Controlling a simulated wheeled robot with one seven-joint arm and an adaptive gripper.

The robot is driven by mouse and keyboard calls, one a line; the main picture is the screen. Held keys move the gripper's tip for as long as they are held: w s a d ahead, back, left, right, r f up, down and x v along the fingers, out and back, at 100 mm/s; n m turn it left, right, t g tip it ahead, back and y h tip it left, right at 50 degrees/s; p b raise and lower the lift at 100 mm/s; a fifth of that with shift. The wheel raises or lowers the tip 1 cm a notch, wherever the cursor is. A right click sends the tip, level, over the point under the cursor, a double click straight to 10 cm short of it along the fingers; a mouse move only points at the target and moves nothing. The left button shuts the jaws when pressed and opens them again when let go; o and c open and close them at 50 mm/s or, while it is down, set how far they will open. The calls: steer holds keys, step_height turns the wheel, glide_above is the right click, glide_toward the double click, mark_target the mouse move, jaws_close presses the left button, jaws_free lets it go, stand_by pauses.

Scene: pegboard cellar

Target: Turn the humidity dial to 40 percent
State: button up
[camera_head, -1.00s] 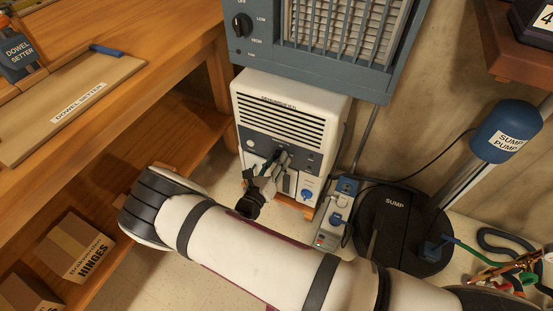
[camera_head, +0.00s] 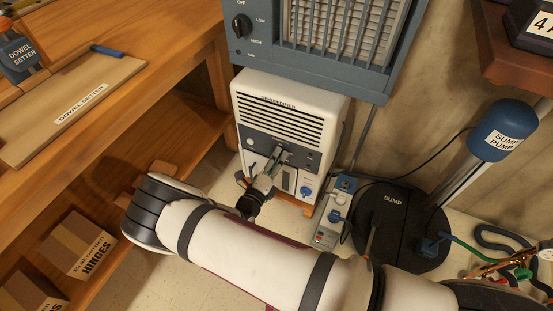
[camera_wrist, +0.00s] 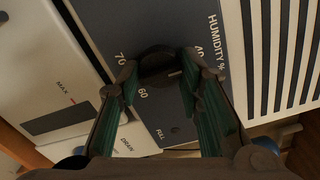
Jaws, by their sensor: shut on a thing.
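The white dehumidifier (camera_head: 327,103) stands on the floor under the blue heater, with a dark control panel (camera_head: 300,157) on its front. The dark round humidity dial (camera_wrist: 158,60) sits on that panel in the wrist view, with "HUMIDITY %" and the figures 40, 60 and 70 printed around it. My gripper (camera_wrist: 160,78) is shut on the dial, one green-padded finger on each side. In the head view my gripper (camera_head: 270,164) reaches the panel and hides the dial. A small light mark shows on the dial, but I cannot tell which figure it points to.
The blue heater (camera_head: 384,78) overhangs the dehumidifier. A wooden workbench (camera_head: 165,35) with a lower shelf stands at left. A power strip (camera_head: 327,232) and the black sump lid (camera_head: 394,235) lie at right. The dehumidifier's lower front has a blue knob (camera_head: 306,191).

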stand_by(0.3)
steer(key=o, duration=1.2)
steer(key=shift+c, duration=0.2)
steer(key=v, duration=1.2)
